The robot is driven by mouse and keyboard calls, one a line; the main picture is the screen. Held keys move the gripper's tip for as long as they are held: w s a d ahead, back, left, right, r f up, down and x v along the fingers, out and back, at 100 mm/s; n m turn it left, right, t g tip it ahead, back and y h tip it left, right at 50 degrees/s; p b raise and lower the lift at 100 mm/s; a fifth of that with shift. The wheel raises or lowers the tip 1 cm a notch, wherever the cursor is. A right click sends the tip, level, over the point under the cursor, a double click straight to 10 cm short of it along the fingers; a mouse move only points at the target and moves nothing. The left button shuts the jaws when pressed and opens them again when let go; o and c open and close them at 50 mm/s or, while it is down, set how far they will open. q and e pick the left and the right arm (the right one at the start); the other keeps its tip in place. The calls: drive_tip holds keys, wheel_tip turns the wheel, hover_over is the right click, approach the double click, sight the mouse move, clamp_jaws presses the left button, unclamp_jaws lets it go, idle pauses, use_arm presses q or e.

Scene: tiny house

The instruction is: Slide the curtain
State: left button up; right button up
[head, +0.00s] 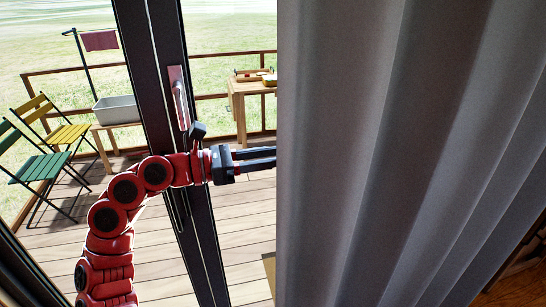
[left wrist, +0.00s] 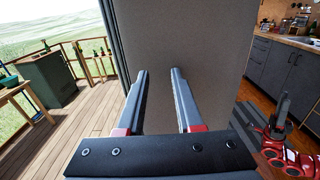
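The grey pleated curtain (head: 400,150) hangs over the right half of the head view. Its left edge is beside the glass door frame. My left gripper (head: 262,158) reaches from the left to this edge, at about mid-height in the view. In the left wrist view the curtain (left wrist: 190,40) is straight ahead of the left gripper (left wrist: 160,75). The two fingers are apart with nothing clearly held between them. I cannot tell whether the tips touch the cloth. My right gripper (left wrist: 283,110) shows as a dark shape at the right of the left wrist view; its finger gap is unclear.
A dark door frame (head: 165,60) with a handle (head: 180,100) stands behind my left arm. Outside is a wooden deck (head: 235,210) with folding chairs (head: 45,165), a table (head: 240,95) and a railing. Kitchen cabinets (left wrist: 275,65) are at right in the left wrist view.

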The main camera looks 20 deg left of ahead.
use_arm(q)
drive_tip(key=shift+s+a, duration=0.1)
drive_tip(key=shift+a, duration=0.05)
drive_tip(key=b+v, duration=0.5)
drive_tip(key=v, duration=1.2)
drive_tip(key=shift+s+a, duration=0.1)
